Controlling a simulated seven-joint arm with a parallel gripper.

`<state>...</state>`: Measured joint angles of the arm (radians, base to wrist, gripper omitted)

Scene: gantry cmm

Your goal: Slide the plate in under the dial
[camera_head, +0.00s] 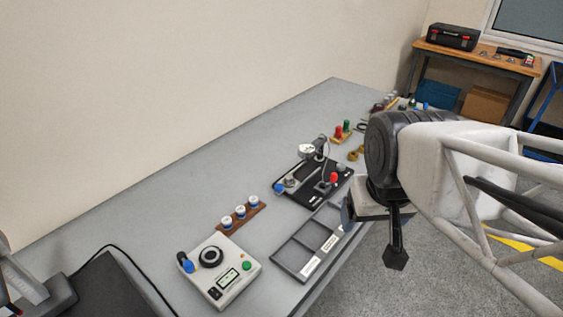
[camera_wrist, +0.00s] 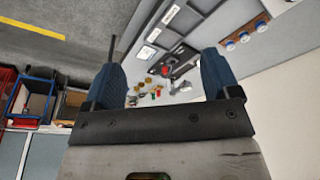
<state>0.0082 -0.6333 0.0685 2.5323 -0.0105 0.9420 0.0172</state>
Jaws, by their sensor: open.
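The dial (camera_head: 306,150) has a white face and sits on a stand on a black base (camera_head: 315,193) towards the right of the bench. Small metal pieces lie on the base below the dial; I cannot tell which of them, if any, is the plate. My gripper (camera_head: 372,232) is open, with nothing seen between its fingers, in front of the bench's right edge and apart from the stand. In the wrist view my gripper (camera_wrist: 161,62) shows two blue fingers spread wide, with the stand (camera_wrist: 178,62) small and far off between them.
A dark tray (camera_head: 297,252) with labelled compartments lies in front of the stand. A control box (camera_head: 219,270) with a knob and a rack of white-and-blue pieces (camera_head: 240,213) stand left. Red and green pieces (camera_head: 342,130) stand behind. The bench's back left is clear.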

